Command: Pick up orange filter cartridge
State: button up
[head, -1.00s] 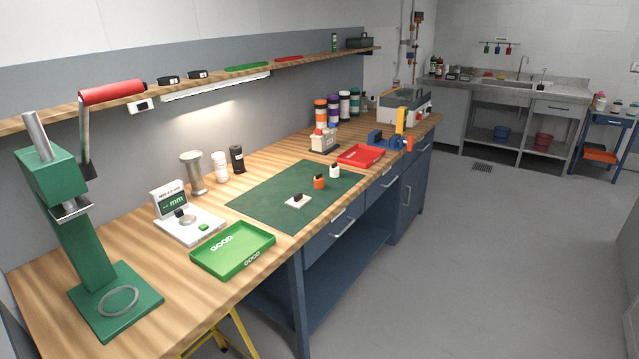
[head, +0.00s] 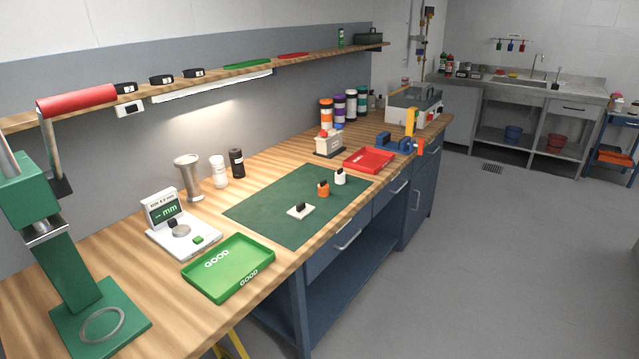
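The orange filter cartridge (head: 323,189) is a small orange piece with a dark top. It stands on the green mat (head: 266,199) on the wooden workbench. A similar white piece with a dark top (head: 340,177) stands just behind it to the right. A flat white plate with a dark knob (head: 301,210) lies in front of it to the left. My gripper does not show in the head view.
A green GOOD tray (head: 262,262) lies left of the mat, and a red tray (head: 369,163) lies beyond it. A gauge (head: 183,232), a green press (head: 60,255) and a blue vise (head: 393,143) stand on the bench. Open floor (head: 470,270) lies to the right.

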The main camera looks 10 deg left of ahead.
aim_at(322, 186)
jog(key=i, duration=3.05)
jog(key=z, duration=0.3)
